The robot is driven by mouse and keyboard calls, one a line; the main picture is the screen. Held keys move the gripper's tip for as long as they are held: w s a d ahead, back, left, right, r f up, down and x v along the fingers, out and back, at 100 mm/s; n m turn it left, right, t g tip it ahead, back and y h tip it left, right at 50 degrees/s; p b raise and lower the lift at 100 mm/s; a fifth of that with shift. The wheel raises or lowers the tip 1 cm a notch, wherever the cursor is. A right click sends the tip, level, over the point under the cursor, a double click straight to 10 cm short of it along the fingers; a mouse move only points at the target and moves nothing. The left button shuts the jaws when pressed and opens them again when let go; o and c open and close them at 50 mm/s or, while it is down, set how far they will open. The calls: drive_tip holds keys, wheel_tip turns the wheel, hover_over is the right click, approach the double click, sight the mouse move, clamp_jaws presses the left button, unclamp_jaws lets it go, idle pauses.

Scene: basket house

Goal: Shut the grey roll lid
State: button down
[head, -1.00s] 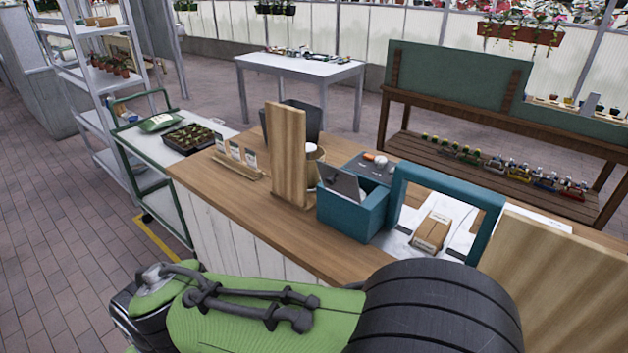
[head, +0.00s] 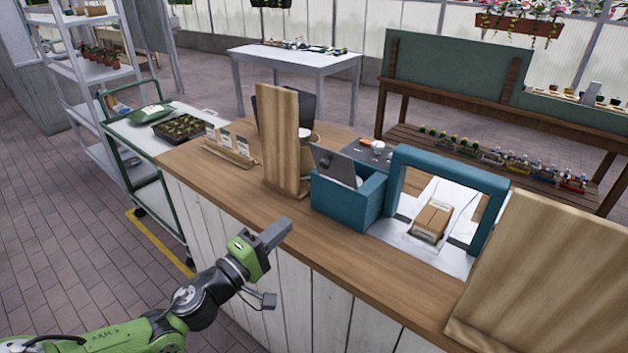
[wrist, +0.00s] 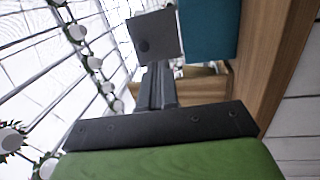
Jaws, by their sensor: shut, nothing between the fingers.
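The grey roll lid (head: 334,164) stands tilted open on the teal box (head: 346,203) on the wooden counter. A small part of something white shows inside the box beside the lid. My gripper (head: 280,232) is shut and empty at the counter's front edge, to the left of and nearer than the teal box, apart from it. In the wrist view, the shut fingers (wrist: 156,88) point towards a grey square panel (wrist: 156,35), which looks like the lid, with the teal box (wrist: 207,30) to its right.
A tall wooden board (head: 283,140) stands just left of the teal box. A teal frame (head: 490,215) with a brown parcel (head: 433,218) stands to the right. A large wooden panel (head: 545,275) rises at the front right. The counter's front strip (head: 345,255) is clear.

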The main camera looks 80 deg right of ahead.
sight(323, 165)
drive_tip(key=shift+n+h, duration=0.6)
drive_tip(key=shift+h, duration=0.3)
drive_tip(key=x, duration=0.4)
drive_tip(key=w+r+x, duration=0.1)
drive_tip(key=x, duration=0.4)
drive_tip(key=r+x, duration=0.1)
drive_tip(key=x, duration=0.4)
drive_tip(key=shift+w, duration=0.2)
drive_tip(key=shift+r+p, duration=0.1)
drive_tip(key=shift+p, duration=0.2)
